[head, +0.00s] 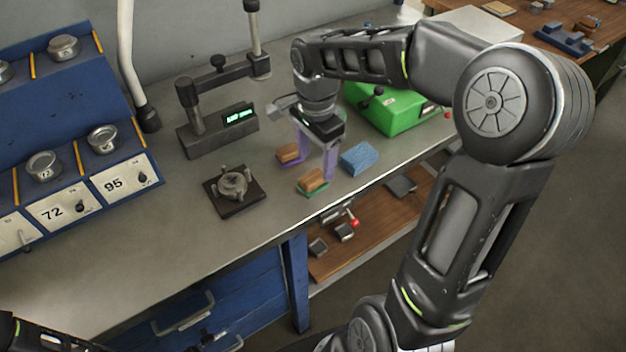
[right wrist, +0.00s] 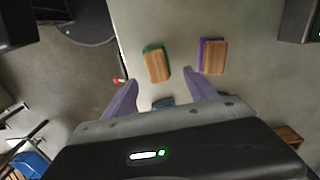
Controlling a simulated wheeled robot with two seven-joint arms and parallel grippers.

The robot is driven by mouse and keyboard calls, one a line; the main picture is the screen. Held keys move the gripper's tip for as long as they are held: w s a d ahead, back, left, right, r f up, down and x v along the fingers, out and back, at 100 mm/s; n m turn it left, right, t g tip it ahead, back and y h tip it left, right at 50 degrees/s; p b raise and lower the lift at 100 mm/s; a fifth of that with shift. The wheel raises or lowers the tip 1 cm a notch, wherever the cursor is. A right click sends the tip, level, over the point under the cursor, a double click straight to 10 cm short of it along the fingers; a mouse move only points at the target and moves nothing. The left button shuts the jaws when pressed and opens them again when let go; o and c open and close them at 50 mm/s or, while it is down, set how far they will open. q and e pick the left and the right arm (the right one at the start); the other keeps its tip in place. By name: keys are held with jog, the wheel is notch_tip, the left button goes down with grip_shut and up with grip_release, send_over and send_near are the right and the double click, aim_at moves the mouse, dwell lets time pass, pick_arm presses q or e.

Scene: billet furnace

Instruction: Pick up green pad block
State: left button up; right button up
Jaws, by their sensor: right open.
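The green pad block (head: 313,182) is a wooden block with a green pad along its bottom, lying on the grey bench near its front edge. It also shows in the right wrist view (right wrist: 156,65), ahead of the fingers. My right gripper (head: 315,158) has its two purple fingers pointing down, apart and empty; they also show in the right wrist view (right wrist: 160,77). The gripper is over the bench close to the green pad block; I cannot tell if a finger touches it. My left gripper is not in view.
A purple pad block (head: 288,153) lies left of the green one, and a blue block (head: 359,158) lies right. A dark fixture (head: 234,190), a gauge stand (head: 215,125) and a green box (head: 393,108) stand around. The front-left bench top is clear.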

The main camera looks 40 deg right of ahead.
aim_at(315, 175)
jog(key=shift+f, duration=0.1)
jog(key=f, duration=0.2)
jog(key=f+p, duration=0.1)
jog(key=f, duration=0.2)
jog(key=shift+s+a, duration=0.15)
jog(key=shift+a, duration=0.05)
dwell(0.4)
grip_shut()
dwell(0.6)
